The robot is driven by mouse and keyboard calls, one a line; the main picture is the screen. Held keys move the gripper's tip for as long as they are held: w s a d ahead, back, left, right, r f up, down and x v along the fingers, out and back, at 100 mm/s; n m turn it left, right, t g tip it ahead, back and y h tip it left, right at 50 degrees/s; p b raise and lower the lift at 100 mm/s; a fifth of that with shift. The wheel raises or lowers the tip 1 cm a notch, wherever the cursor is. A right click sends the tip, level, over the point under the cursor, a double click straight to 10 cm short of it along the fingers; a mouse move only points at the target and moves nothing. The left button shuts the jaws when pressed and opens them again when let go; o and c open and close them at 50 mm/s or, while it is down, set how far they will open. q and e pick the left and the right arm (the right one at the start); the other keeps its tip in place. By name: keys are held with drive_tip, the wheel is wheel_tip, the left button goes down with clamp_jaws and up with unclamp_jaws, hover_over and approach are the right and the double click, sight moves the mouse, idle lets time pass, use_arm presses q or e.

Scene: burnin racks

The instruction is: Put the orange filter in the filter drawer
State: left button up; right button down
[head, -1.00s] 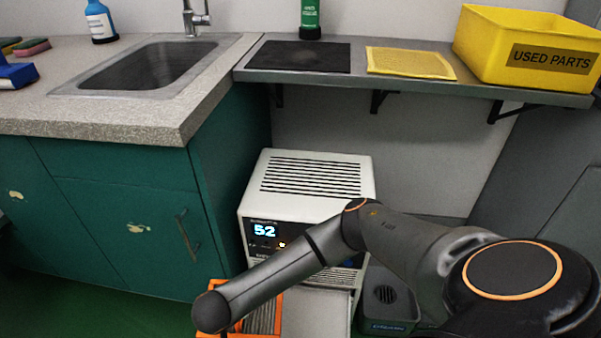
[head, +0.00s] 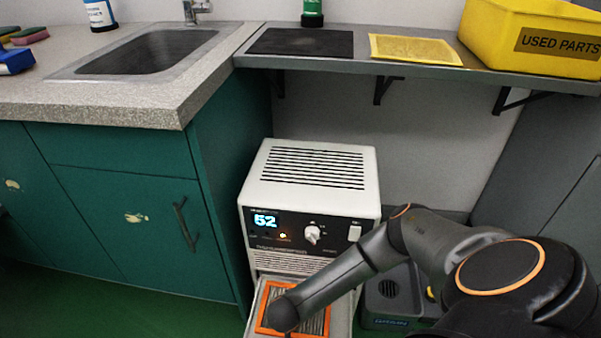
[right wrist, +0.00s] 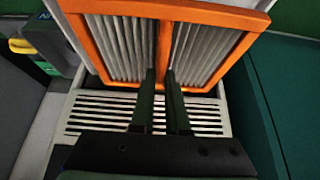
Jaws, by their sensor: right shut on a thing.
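The orange filter (head: 315,322), an orange frame around grey pleats, is in the head view at the bottom, over the open white filter drawer (head: 344,318) of the white unit. It also fills the top of the right wrist view (right wrist: 125,45), looking tilted there. My right gripper (right wrist: 160,76) is shut on the filter's middle bar. My right arm hides part of the filter in the head view. I cannot tell whether the filter touches the drawer floor. My left gripper is not in view.
The white unit (head: 312,190) with a lit display stands beside the teal cabinet (head: 130,225). A dark grey box (head: 385,300) stands right of the drawer. Above, a shelf (head: 370,66) holds a dark mat, a yellow filter pad (head: 415,49) and a yellow bin (head: 530,40).

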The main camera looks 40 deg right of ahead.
drive_tip(key=d+f, duration=0.1)
drive_tip(key=d+f+b, duration=0.1)
drive_tip(key=shift+s+f, duration=0.35)
drive_tip(key=shift+s, duration=0.05)
drive_tip(key=shift+w+a+f+b, duration=0.1)
drive_tip(key=shift+a+f+b, duration=0.1)
drive_tip(key=shift+f+b, duration=0.75)
drive_tip(key=shift+f, duration=0.2)
drive_tip(key=shift+f, duration=0.15)
drive_tip(key=c, duration=0.9)
unclamp_jaws()
